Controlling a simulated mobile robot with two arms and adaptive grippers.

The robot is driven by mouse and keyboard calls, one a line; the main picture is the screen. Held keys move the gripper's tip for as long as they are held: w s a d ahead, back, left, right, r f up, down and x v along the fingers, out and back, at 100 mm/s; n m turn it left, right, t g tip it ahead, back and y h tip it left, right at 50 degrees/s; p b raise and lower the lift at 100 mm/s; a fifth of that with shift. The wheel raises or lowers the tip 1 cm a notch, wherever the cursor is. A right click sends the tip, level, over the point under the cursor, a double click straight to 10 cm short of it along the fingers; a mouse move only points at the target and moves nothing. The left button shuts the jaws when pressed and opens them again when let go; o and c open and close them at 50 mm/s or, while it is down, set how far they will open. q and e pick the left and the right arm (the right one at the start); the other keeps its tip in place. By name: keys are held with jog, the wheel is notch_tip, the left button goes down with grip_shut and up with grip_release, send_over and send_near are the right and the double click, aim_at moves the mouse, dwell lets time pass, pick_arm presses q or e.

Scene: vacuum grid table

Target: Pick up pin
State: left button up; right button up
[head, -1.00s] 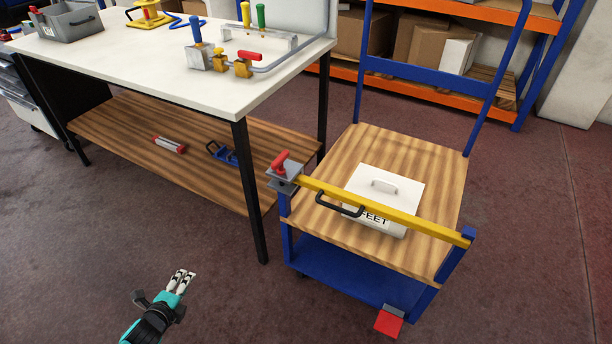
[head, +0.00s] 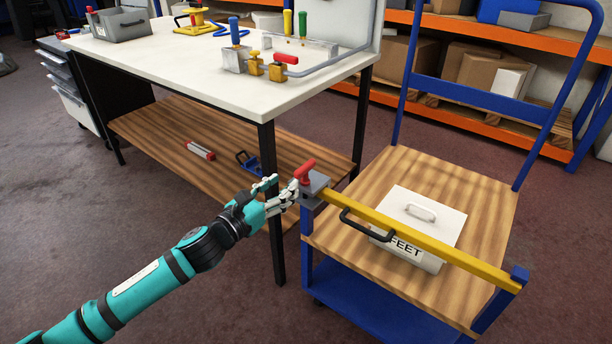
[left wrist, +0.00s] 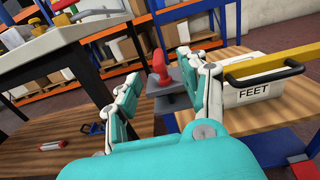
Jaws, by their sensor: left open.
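A pin with a red T-shaped handle (head: 305,171) stands upright in a grey bracket (head: 316,183) at the left end of the yellow bar (head: 420,235) on the cart. My left gripper (head: 284,190) is open and empty, just left of the pin in the head view. In the left wrist view the red handle (left wrist: 159,62) shows between the two spread fingers (left wrist: 157,75), beyond or near their tips. I cannot tell if a finger touches it. The pin's lower part is hidden in the bracket. My right gripper is not in view.
A white box marked FEET (head: 428,214) sits on the cart's wooden deck (head: 365,190) behind the bar, which has a black handle (head: 362,225). The white-topped table (head: 180,70) has a black leg (head: 274,230) close to my left arm. Shelves with cartons stand behind.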

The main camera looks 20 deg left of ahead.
aim_at(305, 165)
pick_arm(q)
jog(key=x, duration=0.4)
jog(key=shift+w+d, duration=0.1)
jog(key=shift+w, duration=0.45)
jog(key=b+x, duration=0.1)
jog(key=x, duration=0.4)
jog(key=shift+f, duration=0.1)
grip_shut()
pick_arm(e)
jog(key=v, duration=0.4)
